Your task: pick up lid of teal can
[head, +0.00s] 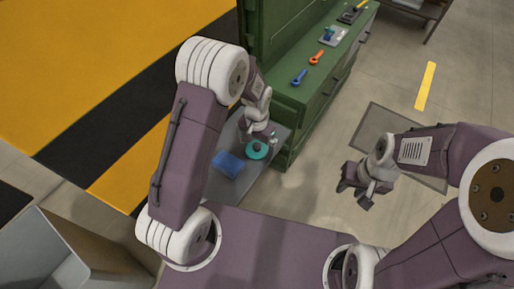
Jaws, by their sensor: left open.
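A teal can (248,154) stands on the grey table, and a dark round piece that looks like its lid or knob (257,147) shows on top. My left gripper (270,136) is just behind and above the can, close to it. It is open, and its fingertips are small and partly hidden by my arm, so contact cannot be told. My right gripper (356,193) hangs over the floor to the right, away from the can, with its fingers apart and nothing between them.
A blue object (228,164) lies left of the can on the grey table (238,190). A green cabinet (318,90) behind holds blue and orange tools (316,57) and other small items. A grey bin (40,250) stands at lower left. Open floor lies to the right.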

